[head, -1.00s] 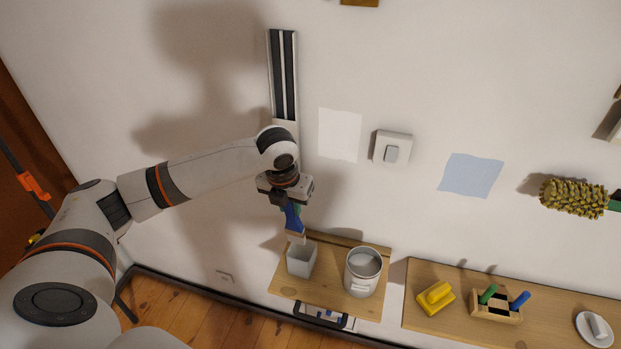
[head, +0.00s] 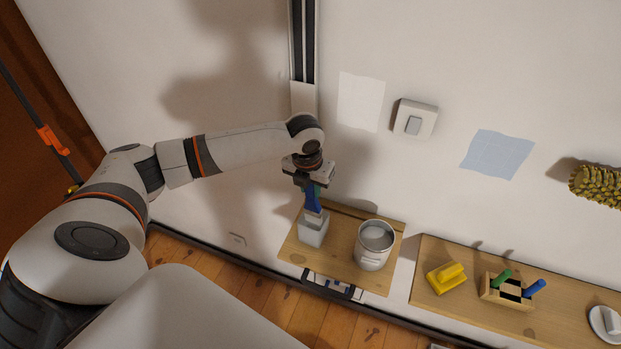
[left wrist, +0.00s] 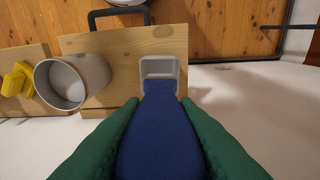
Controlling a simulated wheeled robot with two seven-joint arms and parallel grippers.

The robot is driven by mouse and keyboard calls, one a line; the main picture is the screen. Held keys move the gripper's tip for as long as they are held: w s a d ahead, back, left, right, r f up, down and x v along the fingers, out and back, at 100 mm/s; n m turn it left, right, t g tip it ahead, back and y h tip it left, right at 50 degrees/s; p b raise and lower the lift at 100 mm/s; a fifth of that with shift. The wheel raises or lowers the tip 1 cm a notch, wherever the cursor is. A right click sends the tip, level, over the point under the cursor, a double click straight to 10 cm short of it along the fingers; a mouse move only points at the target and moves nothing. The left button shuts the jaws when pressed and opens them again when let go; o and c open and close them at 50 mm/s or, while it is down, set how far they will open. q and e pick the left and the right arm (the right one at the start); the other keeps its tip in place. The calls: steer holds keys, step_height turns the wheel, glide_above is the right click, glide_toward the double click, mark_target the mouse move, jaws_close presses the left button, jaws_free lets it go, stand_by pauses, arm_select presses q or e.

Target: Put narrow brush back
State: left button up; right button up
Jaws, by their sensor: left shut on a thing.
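The narrow brush has a blue handle (head: 312,201), which also shows large in the left wrist view (left wrist: 160,135). My left gripper (head: 309,185) is shut on this handle, with its green fingers on either side in the left wrist view (left wrist: 160,150). The brush points downward, its lower end at the mouth of a small grey square cup (head: 312,237). The cup's rim shows in the left wrist view (left wrist: 160,62). The bristles are hidden, and I cannot tell how deep they are in the cup. My right gripper is out of view.
The cup stands on a small wooden shelf (head: 345,268) beside a metal pot (head: 372,255). Another wooden shelf (head: 440,300) at the right holds a yellow tool (head: 447,276), a wooden holder (head: 503,293) with green and blue handles, and a white plate (head: 601,330). The wall is close behind.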

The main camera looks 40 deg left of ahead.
arm_select(q)
step_height(320, 180, down, 5)
steer(key=shift+f+b, duration=0.1)
steer(key=shift+b, duration=0.8)
steer(key=shift+f, duration=0.5)
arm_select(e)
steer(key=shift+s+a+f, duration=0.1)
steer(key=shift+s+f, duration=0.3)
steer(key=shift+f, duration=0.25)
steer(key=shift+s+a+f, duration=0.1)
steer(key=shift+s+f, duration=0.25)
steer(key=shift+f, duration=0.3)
arm_select(q)
steer(key=o, duration=1.6)
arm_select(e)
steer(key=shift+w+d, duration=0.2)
arm_select(q)
steer(key=shift+r, duration=0.1)
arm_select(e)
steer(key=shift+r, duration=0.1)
